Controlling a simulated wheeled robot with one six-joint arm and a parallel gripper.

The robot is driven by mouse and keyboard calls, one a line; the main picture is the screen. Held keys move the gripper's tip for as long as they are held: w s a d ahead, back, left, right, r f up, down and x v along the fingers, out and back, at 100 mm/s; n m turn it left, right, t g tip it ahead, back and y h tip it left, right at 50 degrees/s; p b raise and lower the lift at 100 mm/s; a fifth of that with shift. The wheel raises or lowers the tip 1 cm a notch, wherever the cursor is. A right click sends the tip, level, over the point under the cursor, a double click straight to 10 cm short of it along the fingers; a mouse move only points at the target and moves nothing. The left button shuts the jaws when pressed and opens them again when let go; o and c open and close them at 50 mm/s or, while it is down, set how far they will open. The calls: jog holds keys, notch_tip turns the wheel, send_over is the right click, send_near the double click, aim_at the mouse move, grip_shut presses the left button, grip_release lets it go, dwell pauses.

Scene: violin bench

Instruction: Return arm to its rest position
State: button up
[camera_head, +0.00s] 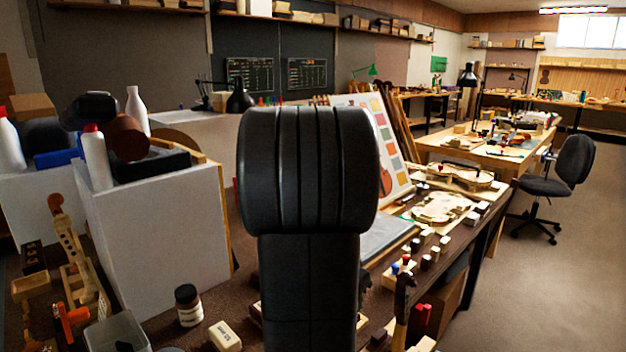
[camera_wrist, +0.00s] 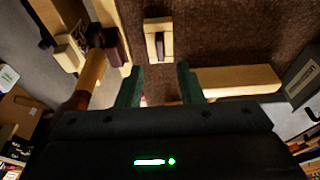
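My gripper (camera_wrist: 159,84) shows in the wrist view with its two green fingers apart and no object held between them. It is over the brown bench top (camera_wrist: 215,38). A small cream block with a dark strip (camera_wrist: 151,45) lies beyond the fingertips. In the head view my dark arm link stands upright in the middle and hides much of the bench; the fingers cannot be made out there.
In the wrist view a wooden handle (camera_wrist: 88,78) is left of the fingers and a pale wooden bar (camera_wrist: 238,80) is right. In the head view a white box (camera_head: 155,240), a jar (camera_head: 188,305) and a violin body (camera_head: 440,208) stand around my arm. Open floor (camera_head: 560,290) lies right.

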jog(key=b+x, duration=0.1)
jog(key=x, duration=0.6)
jog(key=shift+f, duration=0.2)
notch_tip(320, 180, up, 3)
jog(key=shift+f+p, duration=0.25)
jog(key=shift+p, duration=0.95)
jog(key=shift+r+p, duration=0.15)
jog(key=shift+p, duration=0.7)
notch_tip(320, 180, up, 5)
jog(key=p, duration=0.4)
jog(key=shift+p, duration=0.35)
